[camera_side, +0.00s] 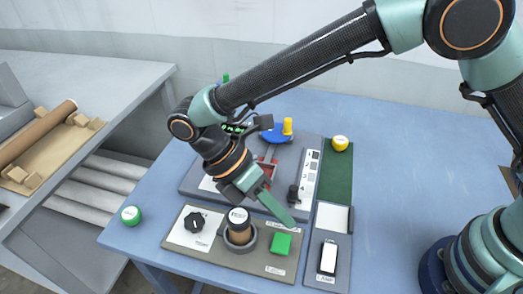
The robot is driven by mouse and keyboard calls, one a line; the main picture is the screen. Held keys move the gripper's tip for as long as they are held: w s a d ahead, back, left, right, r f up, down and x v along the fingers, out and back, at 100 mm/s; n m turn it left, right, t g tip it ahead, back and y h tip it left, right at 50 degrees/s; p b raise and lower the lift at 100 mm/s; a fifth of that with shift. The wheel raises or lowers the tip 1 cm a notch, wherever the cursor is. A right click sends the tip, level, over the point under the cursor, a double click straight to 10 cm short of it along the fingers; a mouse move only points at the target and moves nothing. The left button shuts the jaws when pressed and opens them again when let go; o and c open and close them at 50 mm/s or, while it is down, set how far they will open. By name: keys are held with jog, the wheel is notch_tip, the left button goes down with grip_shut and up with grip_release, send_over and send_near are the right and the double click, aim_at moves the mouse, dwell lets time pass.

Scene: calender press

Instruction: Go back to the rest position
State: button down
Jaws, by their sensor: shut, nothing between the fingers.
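My gripper (277,208) is shut and empty. It hangs above the control panels on the blue table (410,150), its fingers pointing down and to the right. In the picture its tip lies just above the green square button (281,243); I cannot tell the exact height. The black and brown cylinder (239,226) with a pale top stands upright in a dark round holder on the front panel (220,255), left of my gripper. My forearm crosses from the upper right and hides part of the rear panel.
The front panel also carries a black knob (194,222). A white rocker switch (328,258) lies to the right. A yellow button (340,143) sits on a green strip (337,175). A green button (131,215) stands at the table's left edge. The table's right part is largely clear.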

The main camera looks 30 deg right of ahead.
jog(key=w+d+r+m+t+y, duration=0.3)
jog(key=d+r+m, duration=0.3)
jog(key=d, duration=0.3)
jog(key=w+d+r+m+t+y, duration=0.3)
jog(key=d+r+m, duration=0.4)
jog(key=d, duration=0.2)
jog(key=s+d+r+m+t, duration=0.1)
jog(key=s+d+m+t, duration=0.2)
jog(key=d+m, duration=0.3)
jog(key=d+t, duration=0.1)
jog(key=d, duration=0.1)
jog(key=shift+d+r+m+t+h, duration=0.25)
jog(key=shift+d+m+t+h, duration=0.05)
jog(key=shift+d+t, duration=0.1)
